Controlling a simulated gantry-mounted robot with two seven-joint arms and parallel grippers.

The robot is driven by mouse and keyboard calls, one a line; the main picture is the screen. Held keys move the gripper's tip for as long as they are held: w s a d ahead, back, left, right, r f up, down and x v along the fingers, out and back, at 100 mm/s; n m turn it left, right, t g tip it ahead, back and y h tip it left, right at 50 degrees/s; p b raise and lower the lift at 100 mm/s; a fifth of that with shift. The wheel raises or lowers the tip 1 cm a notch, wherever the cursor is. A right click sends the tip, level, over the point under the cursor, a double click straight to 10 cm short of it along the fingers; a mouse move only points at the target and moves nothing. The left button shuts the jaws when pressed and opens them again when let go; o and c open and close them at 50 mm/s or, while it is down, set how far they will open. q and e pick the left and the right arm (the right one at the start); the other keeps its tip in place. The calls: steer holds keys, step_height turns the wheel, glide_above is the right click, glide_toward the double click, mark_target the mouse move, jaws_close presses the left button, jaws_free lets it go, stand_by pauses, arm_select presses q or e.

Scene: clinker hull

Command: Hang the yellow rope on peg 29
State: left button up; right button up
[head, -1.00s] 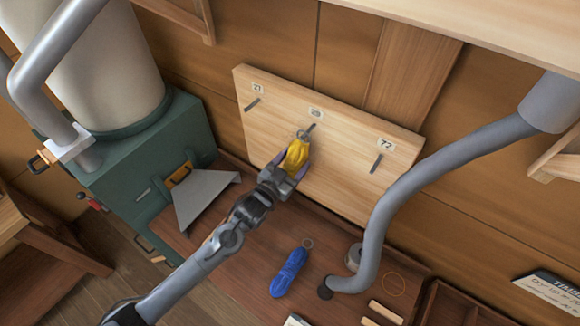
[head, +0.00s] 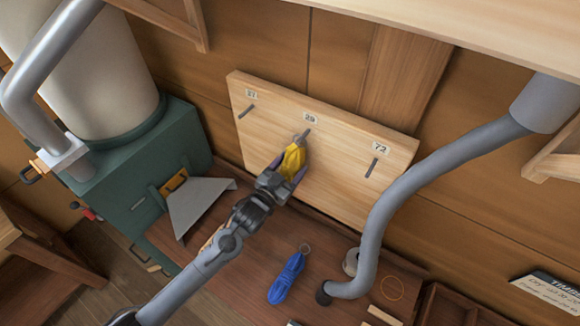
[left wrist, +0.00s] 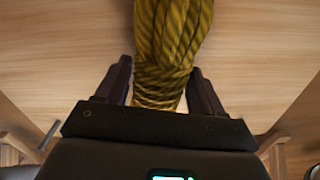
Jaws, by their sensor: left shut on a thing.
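The yellow rope (head: 292,160) is a bundled hank with a small ring at its top. My left gripper (head: 284,176) is shut on its lower part and holds it upright in front of the board (head: 340,165). The ring is at the middle peg (head: 306,133), under the label 29 (head: 311,117); I cannot tell whether the peg is through it. In the left wrist view the yellow rope (left wrist: 170,45) stands between the fingers (left wrist: 160,90), and the peg is hidden. My right gripper is not in view.
Pegs at the left (head: 245,111) and right (head: 371,168) of the board are empty. A blue rope (head: 287,278) lies on the bench. A thick grey hose (head: 395,195) curves down right of the board. A green machine (head: 130,180) stands left.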

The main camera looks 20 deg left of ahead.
arm_select(q)
steer(key=o, duration=1.3)
steer(key=shift+c, duration=0.2)
steer(key=shift+s, duration=0.1)
steer(key=shift+s+f, duration=0.1)
steer(key=shift+s, duration=0.15)
steer(key=s+a+f+n+g+y+p, duration=0.1)
steer(key=s+g+p, duration=0.2)
steer(key=s, duration=1.4)
steer(key=s+a+f+n+g+y+p, duration=0.1)
steer(key=s+f+g+y+p, duration=0.1)
steer(key=s+g, duration=0.9)
steer(key=shift+s+a+n+p, duration=0.25)
steer(key=shift+s+p, duration=0.55)
steer(key=shift+s, duration=2.75)
